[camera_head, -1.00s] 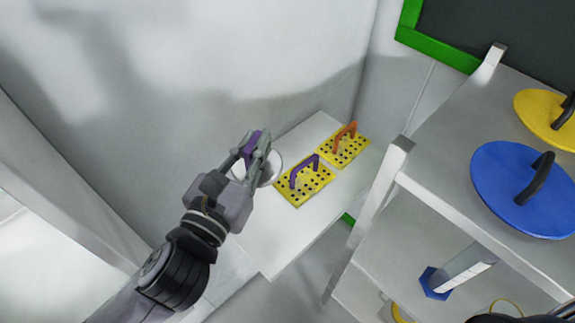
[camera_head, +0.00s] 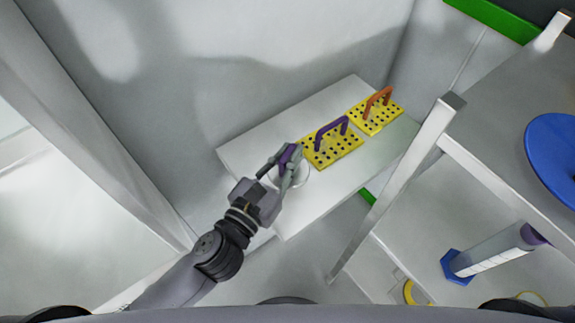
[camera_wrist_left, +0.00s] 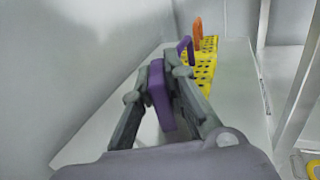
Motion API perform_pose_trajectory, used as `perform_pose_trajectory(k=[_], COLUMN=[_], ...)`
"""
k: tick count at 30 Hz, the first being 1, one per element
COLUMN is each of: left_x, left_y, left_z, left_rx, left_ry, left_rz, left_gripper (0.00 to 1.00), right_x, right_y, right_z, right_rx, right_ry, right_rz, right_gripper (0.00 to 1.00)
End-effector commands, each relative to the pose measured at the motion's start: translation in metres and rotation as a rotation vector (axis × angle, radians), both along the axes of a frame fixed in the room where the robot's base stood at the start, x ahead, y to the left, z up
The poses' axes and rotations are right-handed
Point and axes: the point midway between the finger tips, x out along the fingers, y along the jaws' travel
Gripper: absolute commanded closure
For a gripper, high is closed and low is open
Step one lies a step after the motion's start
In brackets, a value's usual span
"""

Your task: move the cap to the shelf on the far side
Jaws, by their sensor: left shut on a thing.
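My left gripper (camera_head: 287,160) is shut on the cap's purple handle (camera_wrist_left: 158,93), which stands upright between the fingers in the left wrist view. The cap's pale round disc (camera_head: 292,180) shows below the fingers in the head view, partly hidden by them. It overlaps the left part of a white shelf (camera_head: 345,180) by the wall. I cannot tell whether it touches the shelf or hangs above it. My right gripper is not in view.
Two yellow perforated plates stand on the white shelf, one with a purple handle (camera_head: 332,128), one with an orange handle (camera_head: 379,96). At right, a rack with a pale post (camera_head: 400,180) holds a blue disc (camera_head: 556,155) and a blue-footed cylinder (camera_head: 490,258). The shelf's front area is clear.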

Motion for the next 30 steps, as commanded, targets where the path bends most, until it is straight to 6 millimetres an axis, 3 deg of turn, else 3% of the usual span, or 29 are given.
perform_pose_trajectory(k=[1,5,18,19,27,30], left_x=[0.000,0.000,0.000,0.000,0.000,0.000], left_y=[0.000,0.000,0.000,0.000,0.000,0.000], left_z=[-0.013,-0.027,-0.033,-0.033,-0.032,-0.032], left_rx=[-0.001,-0.001,-0.001,0.001,0.001,0.001], left_ry=[0.002,0.001,-0.001,0.001,0.001,0.001], left_rz=[0.002,0.002,0.001,0.001,0.001,0.001], left_gripper=[1.00,1.00,1.00,0.86,0.68,0.67], right_x=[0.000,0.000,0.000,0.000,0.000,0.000], right_y=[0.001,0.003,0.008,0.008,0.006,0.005], right_z=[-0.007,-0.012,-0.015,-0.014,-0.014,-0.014], right_rx=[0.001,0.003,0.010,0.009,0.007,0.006], right_ry=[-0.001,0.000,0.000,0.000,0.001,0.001], right_rz=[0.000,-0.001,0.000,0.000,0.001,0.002], right_gripper=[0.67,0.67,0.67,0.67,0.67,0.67])
